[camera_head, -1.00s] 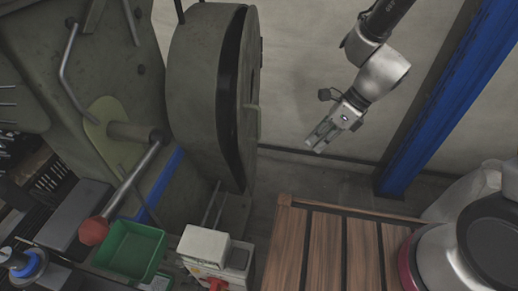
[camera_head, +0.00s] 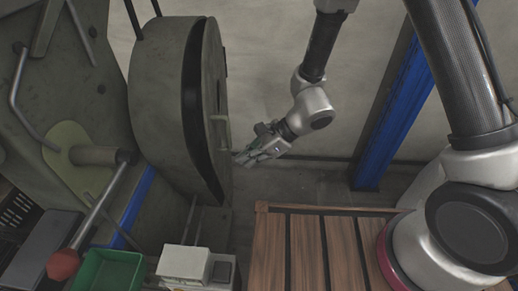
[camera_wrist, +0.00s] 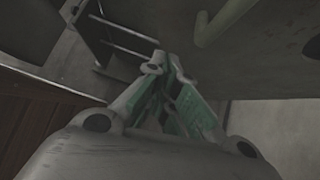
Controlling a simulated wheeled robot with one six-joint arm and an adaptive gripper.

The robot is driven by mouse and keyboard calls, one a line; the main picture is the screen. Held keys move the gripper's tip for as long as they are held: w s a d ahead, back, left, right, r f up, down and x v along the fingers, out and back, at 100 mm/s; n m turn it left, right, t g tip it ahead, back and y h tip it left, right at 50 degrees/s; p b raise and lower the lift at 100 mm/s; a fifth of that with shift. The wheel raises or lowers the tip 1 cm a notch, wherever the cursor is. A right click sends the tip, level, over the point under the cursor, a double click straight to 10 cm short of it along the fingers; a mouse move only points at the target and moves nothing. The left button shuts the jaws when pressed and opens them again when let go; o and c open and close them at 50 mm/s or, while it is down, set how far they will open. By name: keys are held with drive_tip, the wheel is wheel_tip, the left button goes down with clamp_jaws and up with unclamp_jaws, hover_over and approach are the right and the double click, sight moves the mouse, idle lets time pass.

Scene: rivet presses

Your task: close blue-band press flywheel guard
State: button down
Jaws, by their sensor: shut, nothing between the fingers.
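The blue-band press (camera_head: 60,100) stands at the left in the head view, with a blue band (camera_head: 136,207) low on its body. Its flywheel guard is a big round grey-green casing (camera_head: 158,105) with a door (camera_head: 214,90) on its right side. A dark gap shows between casing and door, so the door stands ajar. A pale handle (camera_head: 220,118) sticks out of the door; a pale bar, apparently this handle, shows in the wrist view (camera_wrist: 222,22). My gripper (camera_head: 241,158) is shut and empty, just right of the door and below the handle. Contact cannot be told.
A slatted wooden top (camera_head: 305,250) lies below my gripper. A green bin (camera_head: 108,270), a red-knobbed lever (camera_head: 63,263) and a white box (camera_head: 185,264) are at lower left. A blue post (camera_head: 385,120) stands right of my arm.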

drive_tip(key=a, duration=0.3)
drive_tip(key=a+f, duration=0.1)
drive_tip(key=a, duration=0.1)
drive_tip(key=shift+s+f, duration=0.1)
drive_tip(key=shift+s, duration=0.15)
